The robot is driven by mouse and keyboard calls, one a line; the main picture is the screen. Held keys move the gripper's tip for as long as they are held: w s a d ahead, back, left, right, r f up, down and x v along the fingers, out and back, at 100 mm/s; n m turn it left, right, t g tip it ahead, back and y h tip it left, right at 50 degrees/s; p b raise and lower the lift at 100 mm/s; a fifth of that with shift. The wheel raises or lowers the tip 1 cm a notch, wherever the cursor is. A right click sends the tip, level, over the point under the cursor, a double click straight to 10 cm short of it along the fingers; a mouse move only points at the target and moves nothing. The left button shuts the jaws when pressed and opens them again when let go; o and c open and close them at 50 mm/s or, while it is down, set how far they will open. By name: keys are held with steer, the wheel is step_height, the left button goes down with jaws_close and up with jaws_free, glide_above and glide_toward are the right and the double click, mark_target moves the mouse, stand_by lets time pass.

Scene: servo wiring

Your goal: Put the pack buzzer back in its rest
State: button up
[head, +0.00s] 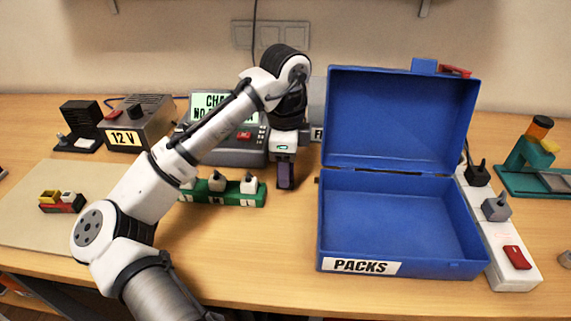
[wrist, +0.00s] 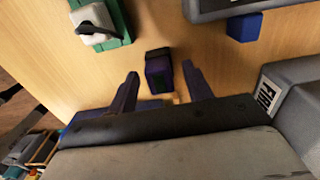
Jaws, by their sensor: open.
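My gripper (head: 285,185) points down over the table between the green strip and the blue case. In the wrist view my gripper (wrist: 159,75) is open, its two dark fingers spread apart. A small black and purple block (wrist: 158,72) shows between the fingertips, apart from both. I cannot tell for certain that it is the pack buzzer, or whether it stands on the table. In the head view my gripper hides most of that spot. I cannot make out a labelled rest for the buzzer. A small blue block (wrist: 243,27) shows beside the grey charger's edge.
The open blue PACKS case (head: 360,267) looks empty, right of my gripper. A green strip (head: 225,198) with white plugs is left. The grey charger (head: 240,157) stands behind, with a labelled grey box (wrist: 285,110) nearby. A white power strip (head: 515,270) is far right. Front table is clear.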

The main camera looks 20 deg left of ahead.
step_height(320, 180, up, 14)
steer(key=p, duration=0.1)
steer(key=shift+f, duration=0.2)
stand_by(0.5)
